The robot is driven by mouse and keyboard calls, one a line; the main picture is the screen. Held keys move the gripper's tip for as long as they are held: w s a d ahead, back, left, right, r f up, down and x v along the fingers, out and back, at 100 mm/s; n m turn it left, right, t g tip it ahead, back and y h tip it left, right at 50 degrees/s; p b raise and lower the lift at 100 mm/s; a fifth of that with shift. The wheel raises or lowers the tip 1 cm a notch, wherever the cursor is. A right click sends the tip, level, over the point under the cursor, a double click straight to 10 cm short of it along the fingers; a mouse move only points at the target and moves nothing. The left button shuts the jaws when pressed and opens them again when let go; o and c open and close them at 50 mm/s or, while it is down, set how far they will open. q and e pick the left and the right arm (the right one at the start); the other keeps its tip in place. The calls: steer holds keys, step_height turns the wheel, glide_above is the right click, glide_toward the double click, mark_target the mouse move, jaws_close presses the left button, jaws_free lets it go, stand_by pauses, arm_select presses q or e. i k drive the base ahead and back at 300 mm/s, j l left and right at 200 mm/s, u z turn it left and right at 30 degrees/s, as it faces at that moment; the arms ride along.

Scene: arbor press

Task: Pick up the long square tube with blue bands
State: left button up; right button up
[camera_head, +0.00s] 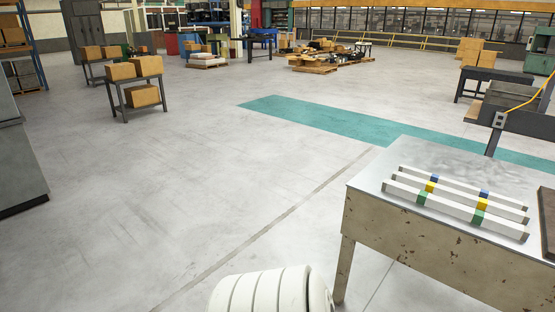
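The long square tube with blue bands (460,186) lies on a metal table (405,236) at the right of the head view. It is white with two blue bands and is the farthest of three parallel tubes. A tube with yellow bands (456,196) lies just in front of it, in the middle. A tube with green bands (450,209) lies nearest the table's front edge. The tubes lie close together, slanting down to the right. Neither of my grippers is in view. A white rounded part of mine shows at the bottom edge.
A dark brown object (547,220) lies on the table at the right picture edge. A dark machine part with a yellow cable (524,104) stands behind the table. A cart with boxes (139,96) stands at the far left. The floor left of the table is clear.

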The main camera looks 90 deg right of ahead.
mark_target(475, 192)
steer(key=z, duration=4.05)
steer(key=i+j+z, duration=0.1)
steer(key=z, duration=0.45)
